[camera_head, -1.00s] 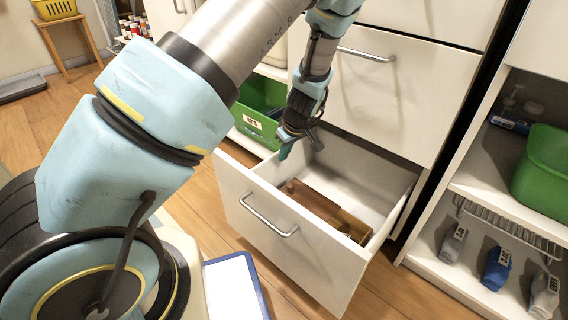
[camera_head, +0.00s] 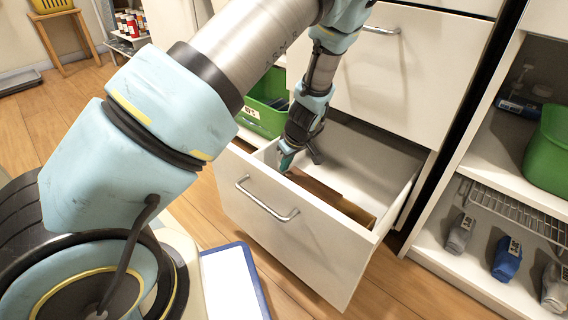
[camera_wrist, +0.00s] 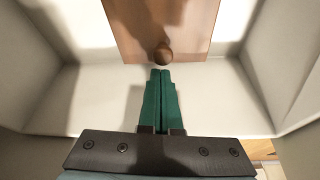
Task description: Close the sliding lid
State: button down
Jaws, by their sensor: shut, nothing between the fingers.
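A brown wooden lid (camera_wrist: 135,28) with a round knob (camera_wrist: 163,53) lies ahead of my fingertips in the wrist view. In the head view the brown box with its lid (camera_head: 322,194) sits inside the open drawer (camera_head: 275,232), partly hidden by the drawer front. My gripper (camera_head: 287,162) is low at the drawer's left end. In the wrist view my gripper (camera_wrist: 161,74) has its green fingers shut and empty, with the tips just short of the knob; I cannot tell whether they touch it. How far the lid covers the box is hidden.
The drawer's white walls stand close on both sides. A green bin (camera_head: 262,112) is behind the left side. At right a shelf holds another green bin (camera_head: 550,150), a wire rack (camera_head: 515,207) and several small items. A blue-edged white board (camera_head: 232,285) lies in front.

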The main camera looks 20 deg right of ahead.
jog(key=p, duration=0.6)
send_over(306, 187)
jog(key=s, duration=0.3)
jog(key=shift+s+d+r, duration=0.1)
jog(key=shift+d+r, duration=0.05)
jog(key=shift+d, duration=0.3)
jog(key=shift+s+d+f, duration=0.2)
jog(key=shift+s, duration=0.3)
jog(key=w, duration=0.1)
jog(key=w+a, duration=0.1)
jog(key=w+r+p, duration=0.1)
jog(key=w, duration=0.1)
jog(key=shift+a, duration=0.15)
jog(key=p+v, duration=0.3)
jog(key=v, duration=0.7)
jog(key=shift+p, duration=0.35)
